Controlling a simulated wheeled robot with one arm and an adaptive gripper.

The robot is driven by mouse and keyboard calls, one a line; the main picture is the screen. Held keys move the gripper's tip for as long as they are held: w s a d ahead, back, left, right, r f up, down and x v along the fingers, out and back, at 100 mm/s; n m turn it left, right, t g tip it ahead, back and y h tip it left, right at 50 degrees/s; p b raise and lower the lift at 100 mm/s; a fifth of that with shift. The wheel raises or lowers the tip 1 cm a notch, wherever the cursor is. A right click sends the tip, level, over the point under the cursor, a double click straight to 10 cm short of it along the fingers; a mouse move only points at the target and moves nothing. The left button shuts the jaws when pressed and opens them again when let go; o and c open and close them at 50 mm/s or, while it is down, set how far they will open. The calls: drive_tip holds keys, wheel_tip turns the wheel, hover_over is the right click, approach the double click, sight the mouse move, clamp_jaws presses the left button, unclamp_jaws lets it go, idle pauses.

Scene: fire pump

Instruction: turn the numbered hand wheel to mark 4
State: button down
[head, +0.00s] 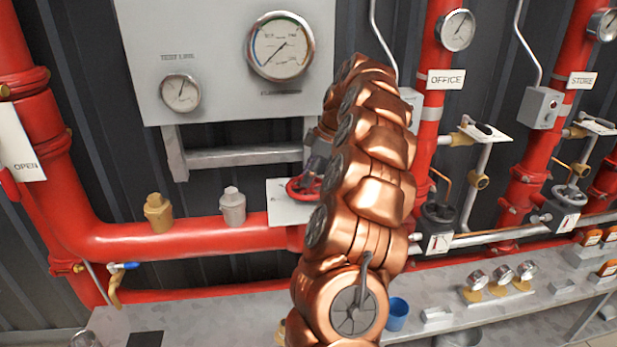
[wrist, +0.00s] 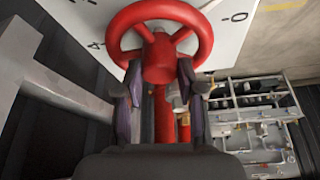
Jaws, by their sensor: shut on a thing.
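The red numbered hand wheel (wrist: 205,38) fills the top middle of the wrist view, its hub facing me. It stands in front of a white plate (wrist: 228,45) with a "4" at the left and a "0" at the right; other marks are cut off or hidden. My gripper (wrist: 162,78) is shut on the wheel, with one dark finger on each side of its near part. I cannot tell the exact contact points. In the head view the wheel (head: 300,190) shows only in part, at the left of my copper arm, which hides the rest.
A grey gauge panel (head: 220,105) hangs above the wheel. A red pipe (head: 160,238) with two fittings runs left of it. Labelled red risers (head: 440,60) stand at the right. A grey bench (head: 200,318) holds small gauges and a blue cup (head: 397,314).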

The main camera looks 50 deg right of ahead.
drive_tip(key=shift+n, duration=0.7)
drive_tip(key=shift+w+d+n+g+y+p, duration=0.1)
drive_tip(key=shift+n+g+y+p, duration=0.4)
drive_tip(key=shift+n, duration=0.7)
drive_tip(key=shift+r+n, duration=0.15)
drive_tip(key=shift+n, duration=0.15)
drive_tip(key=n+g+p, duration=0.1)
drive_tip(key=n+p, duration=0.2)
drive_tip(key=p, duration=0.3)
drive_tip(key=shift+r+n+g, duration=0.1)
drive_tip(key=shift+n+g, duration=0.3)
drive_tip(key=shift+w+f+n+p, duration=0.1)
drive_tip(key=shift+f+n+p, duration=0.1)
drive_tip(key=shift+n+p, duration=0.45)
drive_tip(key=c, duration=0.8)
unclamp_jaws()
